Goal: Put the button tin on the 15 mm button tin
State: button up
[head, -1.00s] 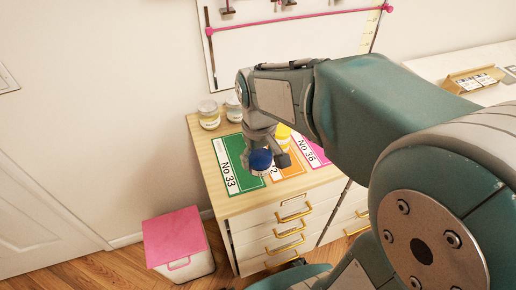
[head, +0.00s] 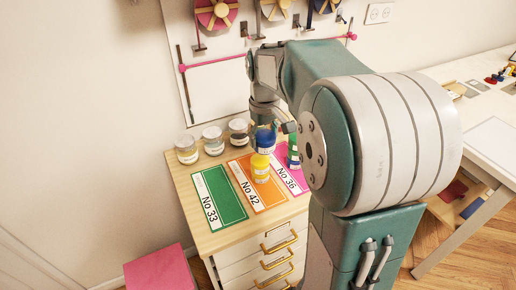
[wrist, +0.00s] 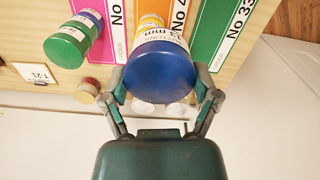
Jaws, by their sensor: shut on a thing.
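My gripper (wrist: 160,82) is shut on a blue button tin, its fingers on either side of it. The blue tin (head: 265,139) is held upright directly above a yellow tin (head: 261,168) on the orange No 42 card. It also fills the middle of the wrist view (wrist: 162,74), with a label partly reading "BUTTONS" and "mm". I cannot tell whether the blue tin touches the yellow one. The yellow tin is mostly hidden behind it in the wrist view. I cannot read which tin is the 15 mm one.
A green tin (wrist: 66,47) with a blue-purple tin (wrist: 89,19) stands on the pink No 36 card (head: 291,180). The green No 33 card (head: 221,199) is bare. Several glass jars, one here (head: 187,149), line the cabinet's back edge, near the wall.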

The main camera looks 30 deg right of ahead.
send_over(259, 158)
notch_tip(259, 158, down, 6)
jog(key=shift+s+f, duration=0.1)
jog(key=shift+f, duration=1.4)
jog(key=shift+f, duration=0.1)
jog(key=o, duration=1)
jog(key=shift+o, duration=0.2)
